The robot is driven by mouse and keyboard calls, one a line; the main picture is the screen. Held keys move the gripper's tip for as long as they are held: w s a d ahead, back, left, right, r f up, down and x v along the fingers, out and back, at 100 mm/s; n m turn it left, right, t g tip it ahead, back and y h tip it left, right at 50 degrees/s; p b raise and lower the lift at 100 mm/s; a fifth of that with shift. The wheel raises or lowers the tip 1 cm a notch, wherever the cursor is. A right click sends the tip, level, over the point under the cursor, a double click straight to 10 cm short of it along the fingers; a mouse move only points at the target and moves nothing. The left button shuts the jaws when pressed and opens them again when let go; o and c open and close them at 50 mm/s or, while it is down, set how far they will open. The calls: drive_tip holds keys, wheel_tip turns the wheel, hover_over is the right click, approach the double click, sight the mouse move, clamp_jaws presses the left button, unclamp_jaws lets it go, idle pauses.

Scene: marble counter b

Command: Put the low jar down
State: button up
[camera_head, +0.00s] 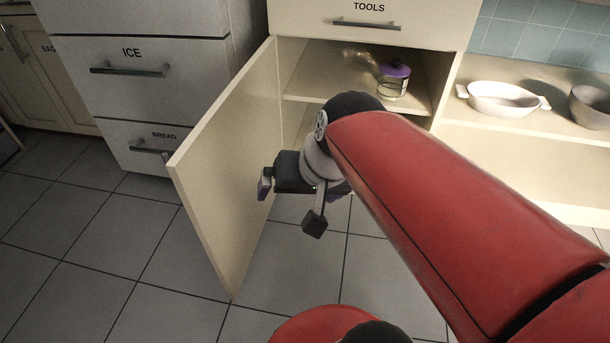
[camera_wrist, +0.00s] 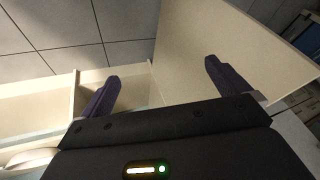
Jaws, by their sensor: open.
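A low jar (camera_head: 393,80) with a purple lid and a pale label stands upright on the upper shelf inside the open cabinet. My gripper (camera_head: 290,205) is open and empty, in front of the cabinet opening and below the jar's shelf, beside the open door. In the wrist view my gripper (camera_wrist: 160,85) shows two dark purple fingers spread apart with nothing between them. The jar is not seen in the wrist view.
The cabinet door (camera_head: 228,165) stands open to the left of my gripper, and shows in the wrist view (camera_wrist: 215,50). A white two-handled dish (camera_head: 502,99) and a grey bowl (camera_head: 592,106) sit on the right counter. The shelf (camera_head: 320,88) has free room left of the jar.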

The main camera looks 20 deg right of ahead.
drive_tip(key=s+n, duration=0.1)
drive_tip(key=s+d+n+h, duration=0.1)
drive_tip(key=s, duration=0.1)
drive_tip(key=s+d, duration=0.1)
drive_tip(key=shift+s+f+n+t+h, duration=0.15)
drive_tip(key=shift+f+n+t+h, duration=0.15)
drive_tip(key=shift+n, duration=0.1)
drive_tip(key=shift+r, duration=0.2)
